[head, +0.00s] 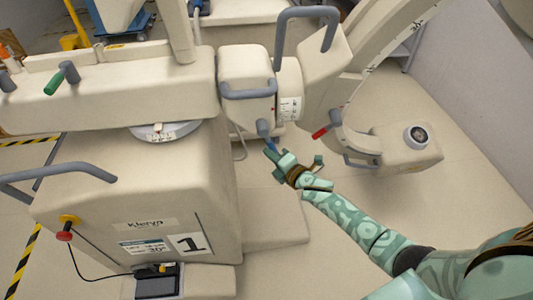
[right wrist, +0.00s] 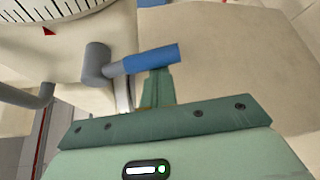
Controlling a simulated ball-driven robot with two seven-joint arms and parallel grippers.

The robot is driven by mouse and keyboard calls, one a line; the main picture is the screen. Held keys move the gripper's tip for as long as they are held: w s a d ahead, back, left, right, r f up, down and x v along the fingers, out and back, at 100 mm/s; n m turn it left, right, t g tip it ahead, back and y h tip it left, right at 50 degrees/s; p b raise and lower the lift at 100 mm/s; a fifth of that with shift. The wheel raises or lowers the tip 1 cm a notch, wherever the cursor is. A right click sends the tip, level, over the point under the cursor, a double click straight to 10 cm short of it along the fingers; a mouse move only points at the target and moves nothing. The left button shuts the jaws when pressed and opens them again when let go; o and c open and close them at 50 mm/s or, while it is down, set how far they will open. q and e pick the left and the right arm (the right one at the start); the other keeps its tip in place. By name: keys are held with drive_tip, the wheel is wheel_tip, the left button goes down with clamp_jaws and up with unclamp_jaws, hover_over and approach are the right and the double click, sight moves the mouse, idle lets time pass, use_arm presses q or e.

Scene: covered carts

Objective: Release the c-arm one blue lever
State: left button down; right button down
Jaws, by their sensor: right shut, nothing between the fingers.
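The C-arm machine (head: 130,205) carries a "1" label on its base. Its blue lever (head: 270,144) hangs below the cream joint housing near the centre of the head view. In the right wrist view the blue lever (right wrist: 152,58) extends to the right from a grey hub (right wrist: 96,63). My right gripper (head: 275,154) is at the lever's lower end, shut with nothing held. In the right wrist view its closed fingers (right wrist: 160,85) reach up to the lever's lower side; I cannot tell whether they touch it. My left gripper is out of view.
A red lever (head: 320,132) sits to the right on the C-arm, and a green lever (head: 54,82) at the upper left. A grey handle (head: 250,93) is just above the blue lever. The floor (head: 290,265) below my right arm is clear.

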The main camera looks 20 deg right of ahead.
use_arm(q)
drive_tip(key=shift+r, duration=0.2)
use_arm(e)
drive_tip(key=shift+d+r, duration=0.25)
drive_tip(key=shift+d, duration=0.25)
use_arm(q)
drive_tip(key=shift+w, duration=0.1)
use_arm(e)
drive_tip(key=shift+d, duration=0.1)
